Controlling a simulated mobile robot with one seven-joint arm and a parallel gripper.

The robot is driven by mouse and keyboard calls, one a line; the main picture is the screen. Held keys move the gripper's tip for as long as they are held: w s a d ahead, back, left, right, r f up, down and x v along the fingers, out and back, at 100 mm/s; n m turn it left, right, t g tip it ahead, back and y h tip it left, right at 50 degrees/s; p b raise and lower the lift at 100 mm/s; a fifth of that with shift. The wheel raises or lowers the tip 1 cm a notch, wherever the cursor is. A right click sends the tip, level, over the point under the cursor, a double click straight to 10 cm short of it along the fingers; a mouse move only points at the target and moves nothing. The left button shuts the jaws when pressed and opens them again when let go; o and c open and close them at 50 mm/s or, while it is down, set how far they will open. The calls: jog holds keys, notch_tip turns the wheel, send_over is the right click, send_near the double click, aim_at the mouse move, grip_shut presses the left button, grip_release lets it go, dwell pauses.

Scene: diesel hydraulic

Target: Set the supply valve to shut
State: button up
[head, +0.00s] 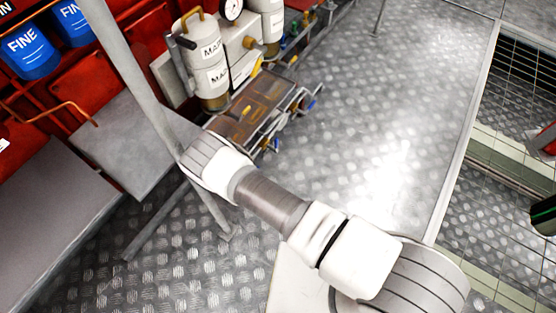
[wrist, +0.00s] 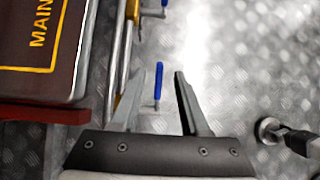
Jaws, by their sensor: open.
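In the wrist view a small valve with a blue lever handle (wrist: 159,82) lies between the fingers of my gripper (wrist: 161,74). The lever runs roughly along the fingers, nearer the left one, with a gap to the right one. My gripper is open, and I cannot tell whether it touches the lever. A second blue lever (wrist: 164,3) is cut off at the top edge. No label shows which one is the supply valve. In the head view a blue lever (head: 311,104) shows on the pipework; my arm hides the gripper.
A dark box lettered MAIN (wrist: 72,50) and metal pipes (wrist: 121,45) stand left of the fingers. A round metal piece (wrist: 268,130) lies at right. In the head view a grey post (head: 133,70) crosses near my arm. Open plate floor (head: 385,130) lies to the right.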

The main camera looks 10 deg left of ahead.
jog(key=w+d+r+p, duration=0.1)
jog(key=d+r+p, duration=0.5)
jog(key=d, duration=0.5)
jog(key=shift+w+d+r+p, duration=0.25)
jog(key=shift+r+p, duration=0.05)
jog(key=shift+p, duration=0.75)
